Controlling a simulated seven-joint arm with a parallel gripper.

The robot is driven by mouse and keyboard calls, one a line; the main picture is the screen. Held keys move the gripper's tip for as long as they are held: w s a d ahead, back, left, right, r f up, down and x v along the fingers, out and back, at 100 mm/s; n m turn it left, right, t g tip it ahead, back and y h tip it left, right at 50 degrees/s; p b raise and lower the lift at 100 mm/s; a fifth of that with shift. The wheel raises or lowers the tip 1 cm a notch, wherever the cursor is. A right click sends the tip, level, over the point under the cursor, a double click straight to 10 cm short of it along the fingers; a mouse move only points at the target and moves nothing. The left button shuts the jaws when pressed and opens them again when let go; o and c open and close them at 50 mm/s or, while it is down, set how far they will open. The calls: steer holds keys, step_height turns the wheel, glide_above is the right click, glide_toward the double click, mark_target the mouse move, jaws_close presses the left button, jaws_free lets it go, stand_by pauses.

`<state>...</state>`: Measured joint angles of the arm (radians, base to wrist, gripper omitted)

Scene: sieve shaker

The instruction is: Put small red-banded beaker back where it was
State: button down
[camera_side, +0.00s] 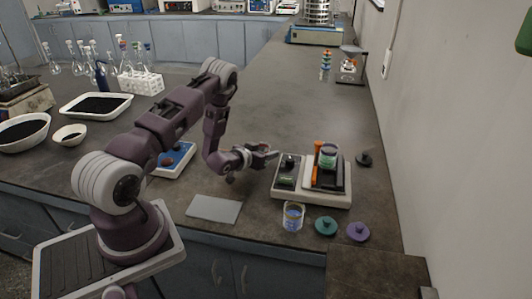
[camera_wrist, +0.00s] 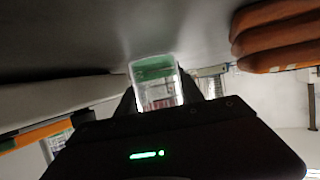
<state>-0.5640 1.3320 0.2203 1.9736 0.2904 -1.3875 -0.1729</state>
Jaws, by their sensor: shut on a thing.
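My gripper (camera_side: 272,155) is level, just left of the white balance, and it is shut on a small clear glass beaker (camera_wrist: 158,92). In the wrist view the beaker sits between the dark fingertips, green toward its top and faintly reddish lower down. I cannot clearly make out its band.
The white balance (camera_side: 318,196) holds a green-marked vessel (camera_side: 328,150) and an orange upright piece (camera_side: 317,149). A blue-banded beaker (camera_side: 293,222), a teal lid (camera_side: 326,226) and a purple lid (camera_side: 358,232) stand in front. A grey pad (camera_side: 213,209) lies to the left.

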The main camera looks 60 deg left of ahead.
steer(key=shift+f, duration=0.15)
steer(key=c, duration=1)
jaws_free()
